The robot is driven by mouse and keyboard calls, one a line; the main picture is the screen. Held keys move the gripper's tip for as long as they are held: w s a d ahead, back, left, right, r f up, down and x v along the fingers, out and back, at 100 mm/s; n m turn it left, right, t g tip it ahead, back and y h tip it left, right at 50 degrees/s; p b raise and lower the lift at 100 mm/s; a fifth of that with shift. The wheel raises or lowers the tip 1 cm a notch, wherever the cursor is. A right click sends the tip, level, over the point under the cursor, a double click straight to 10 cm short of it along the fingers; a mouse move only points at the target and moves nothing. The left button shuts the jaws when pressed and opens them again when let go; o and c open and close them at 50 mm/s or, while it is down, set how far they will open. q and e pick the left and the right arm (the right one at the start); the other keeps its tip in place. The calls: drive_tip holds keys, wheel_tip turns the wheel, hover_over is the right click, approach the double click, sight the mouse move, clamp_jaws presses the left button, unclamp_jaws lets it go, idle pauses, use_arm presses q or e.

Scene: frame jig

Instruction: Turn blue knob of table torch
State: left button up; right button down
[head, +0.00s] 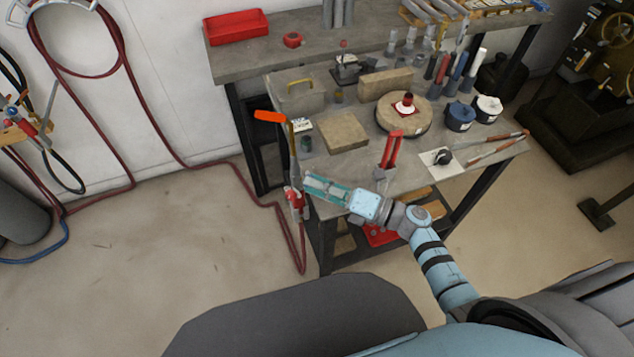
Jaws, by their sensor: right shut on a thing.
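The table torch (295,198) stands at the left front corner of the workbench. It has an orange tip (270,117), a thin brass-coloured neck and a red lower body with a red hose. My right gripper (309,183) reaches in from the right, with its fingertips against the torch's lower body. It is shut on part of the torch. The blue knob cannot be made out; the fingers seem to cover it. My left gripper is not in view.
The grey workbench (330,166) holds blocks, a round wooden piece (385,122), a blue pot (460,117) and a white pot (487,108). Red clamp handles (391,150) stand near its front edge. Red hoses hang on the left wall.

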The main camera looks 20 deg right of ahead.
idle(0.4)
drive_tip(key=c, duration=1.4)
unclamp_jaws()
drive_tip(key=shift+d, duration=0.1)
drive_tip(key=v, duration=1.1)
drive_tip(key=shift+s+d, duration=0.3)
